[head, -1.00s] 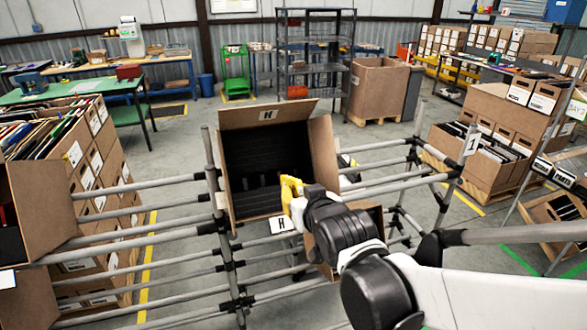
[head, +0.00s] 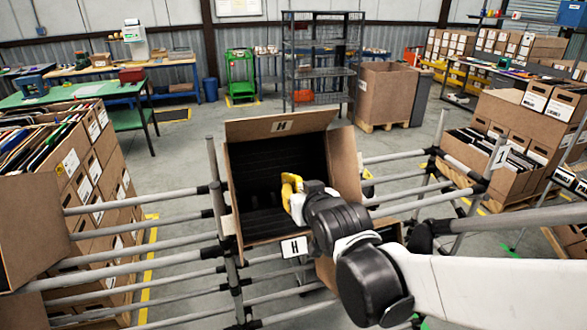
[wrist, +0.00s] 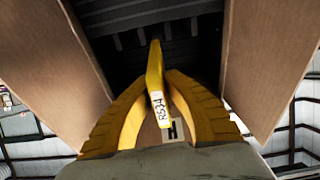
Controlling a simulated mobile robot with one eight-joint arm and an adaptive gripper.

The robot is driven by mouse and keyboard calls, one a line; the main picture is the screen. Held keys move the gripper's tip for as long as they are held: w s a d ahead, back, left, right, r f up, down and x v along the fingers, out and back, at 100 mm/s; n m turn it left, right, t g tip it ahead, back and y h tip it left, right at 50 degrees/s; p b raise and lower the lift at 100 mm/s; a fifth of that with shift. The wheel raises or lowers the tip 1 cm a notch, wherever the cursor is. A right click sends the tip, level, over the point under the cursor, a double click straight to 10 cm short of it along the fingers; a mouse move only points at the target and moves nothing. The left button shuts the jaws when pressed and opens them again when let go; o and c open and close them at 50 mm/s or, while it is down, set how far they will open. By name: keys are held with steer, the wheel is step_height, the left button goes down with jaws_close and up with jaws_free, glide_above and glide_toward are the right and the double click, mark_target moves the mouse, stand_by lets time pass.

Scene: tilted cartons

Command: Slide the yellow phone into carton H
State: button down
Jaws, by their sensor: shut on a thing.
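Carton H (head: 265,200) is a brown open carton with a black inside, tilted toward me on a pipe rack. Its raised flap and a white label both carry an H. My gripper (head: 291,186) is at the carton's open mouth. In the wrist view its yellow fingers (wrist: 158,95) are shut on the yellow phone (wrist: 155,75), which is seen edge-on with a label reading R534. The phone points toward the carton's dark ribbed inside (wrist: 190,40). I cannot tell how deep its far end reaches. In the head view the phone is hard to tell from the fingers.
Carton flaps stand at both sides of the gripper in the wrist view (wrist: 270,70). Grey rack pipes (head: 150,230) run beside and below carton H. A further brown carton (head: 392,232) sits partly hidden behind my arm. Full cartons (head: 90,170) stand at the left.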

steer(key=shift+w+a+f+b, duration=0.15)
steer(key=shift+w+f+b, duration=0.25)
steer(key=shift+w, duration=0.2)
steer(key=shift+f, duration=0.1)
steer(key=shift+s, duration=0.1)
steer(key=shift+f+b, duration=0.35)
steer(key=shift+f, duration=0.05)
steer(key=shift+w+f, duration=0.2)
steer(key=shift+w, duration=0.15)
steer(key=shift+a+b, duration=0.1)
steer(key=shift+b, duration=0.25)
steer(key=shift+b+x, duration=0.65)
steer(key=shift+x, duration=0.65)
